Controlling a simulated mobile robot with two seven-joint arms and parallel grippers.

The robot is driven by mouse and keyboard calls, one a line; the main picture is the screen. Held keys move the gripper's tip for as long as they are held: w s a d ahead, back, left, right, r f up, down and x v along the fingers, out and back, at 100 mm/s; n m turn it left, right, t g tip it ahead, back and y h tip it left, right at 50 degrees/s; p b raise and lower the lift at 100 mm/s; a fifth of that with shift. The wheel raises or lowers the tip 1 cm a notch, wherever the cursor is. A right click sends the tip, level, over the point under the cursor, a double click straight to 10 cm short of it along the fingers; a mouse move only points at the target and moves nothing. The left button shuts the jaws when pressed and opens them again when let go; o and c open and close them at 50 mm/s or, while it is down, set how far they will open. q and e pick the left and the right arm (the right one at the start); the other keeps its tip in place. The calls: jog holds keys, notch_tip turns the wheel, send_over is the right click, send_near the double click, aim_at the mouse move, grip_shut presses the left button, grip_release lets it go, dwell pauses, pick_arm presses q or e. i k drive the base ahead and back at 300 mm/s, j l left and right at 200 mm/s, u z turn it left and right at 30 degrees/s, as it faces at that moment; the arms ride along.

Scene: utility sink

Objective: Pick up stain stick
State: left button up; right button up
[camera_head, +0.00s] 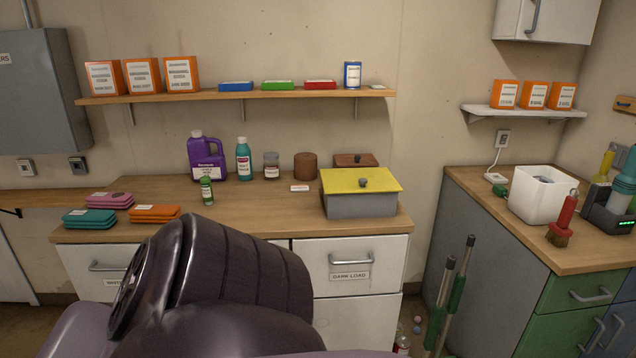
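A small green stick-like container with a pale label (206,190) stands upright on the wooden counter (250,211), left of centre. It looks like the stain stick, though its label is too small to read. It stands in front of a purple jug (207,158), and nothing touches it. A dark purple part of my own body fills the lower middle of the view and hides the counter's front edge there. Neither of my grippers is in view.
A teal bottle (243,159), a jar (271,166) and a brown canister (305,166) stand behind. A grey box with a yellow lid (345,182) stands right; folded teal (89,219) and orange cloths (154,213) lie left. The counter's middle is clear.

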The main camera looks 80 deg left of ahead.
aim_at(205, 182)
jog(key=u, duration=3.2)
